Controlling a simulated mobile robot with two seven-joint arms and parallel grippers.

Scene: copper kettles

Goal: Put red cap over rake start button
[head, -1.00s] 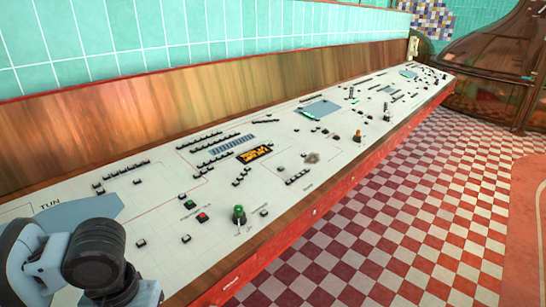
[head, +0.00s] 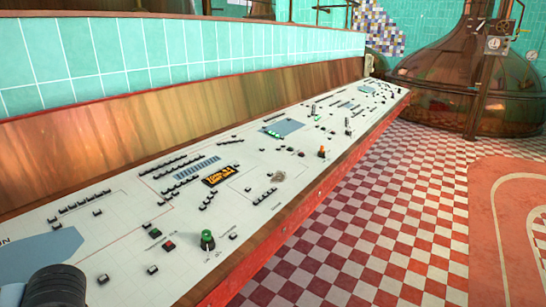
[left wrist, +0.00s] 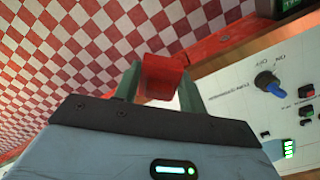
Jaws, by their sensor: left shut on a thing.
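In the left wrist view my left gripper (left wrist: 158,85) is shut on the red cap (left wrist: 163,76), a small boxy piece between its two greenish fingers. The cap is in front of the checkered floor and the panel's edge, apart from the panel face. In the head view only part of my left arm shows at the lower left; the gripper and cap are out of frame. The control panel (head: 120,270) carries many small buttons, and I cannot tell which is the rake start button. My right gripper is in neither view.
Near the panel's front are a green knob (head: 208,240), a red button (head: 169,246) and a green button (head: 155,233). The wrist view shows a blue knob (left wrist: 270,83). The checkered floor (head: 370,215) is clear. A copper kettle (head: 450,85) stands at the far right.

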